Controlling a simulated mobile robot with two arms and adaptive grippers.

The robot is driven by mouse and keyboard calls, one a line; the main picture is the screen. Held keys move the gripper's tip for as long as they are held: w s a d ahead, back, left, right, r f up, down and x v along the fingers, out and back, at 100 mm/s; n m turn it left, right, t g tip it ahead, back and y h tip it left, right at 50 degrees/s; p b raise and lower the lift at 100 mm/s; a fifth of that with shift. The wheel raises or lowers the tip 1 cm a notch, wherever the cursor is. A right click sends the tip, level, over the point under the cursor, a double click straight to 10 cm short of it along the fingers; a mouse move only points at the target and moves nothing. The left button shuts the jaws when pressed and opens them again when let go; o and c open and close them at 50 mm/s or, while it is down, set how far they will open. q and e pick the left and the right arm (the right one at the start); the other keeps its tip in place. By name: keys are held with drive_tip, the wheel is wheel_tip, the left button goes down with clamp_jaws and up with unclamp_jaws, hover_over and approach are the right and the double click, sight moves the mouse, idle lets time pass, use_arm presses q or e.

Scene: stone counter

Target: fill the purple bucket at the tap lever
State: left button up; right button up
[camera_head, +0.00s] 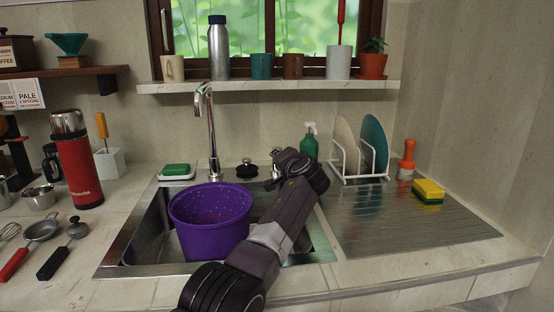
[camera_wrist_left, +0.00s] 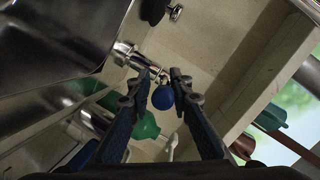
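The purple bucket (camera_head: 210,230) stands upright in the left part of the sink, its open top below the tap spout (camera_head: 204,90). I see small specks on its inner wall; its bottom is hidden, and I see no stream from the spout. My left arm crosses the sink, and my left gripper (camera_head: 279,156) is at the back edge, right of the tap's base. In the left wrist view, my left gripper's fingers (camera_wrist_left: 160,80) are apart, with the tap lever's blue ball end (camera_wrist_left: 163,97) showing between them. Contact is unclear. My right gripper is in neither view.
A green spray bottle (camera_head: 310,143) stands close behind my left gripper. A dish rack (camera_head: 360,165) with plates is to the right. A soap dish (camera_head: 177,172) is left of the tap. A yellow sponge (camera_head: 428,190) lies on the drainboard (camera_head: 400,225), which is mostly clear.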

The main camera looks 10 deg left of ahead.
use_arm(q)
drive_tip(key=shift+o, duration=0.7)
drive_tip(key=shift+r, duration=0.1)
drive_tip(key=shift+a, duration=0.1)
drive_tip(key=v, duration=0.7)
drive_tip(key=shift+s, duration=0.25)
drive_tip(key=shift+c, duration=0.6)
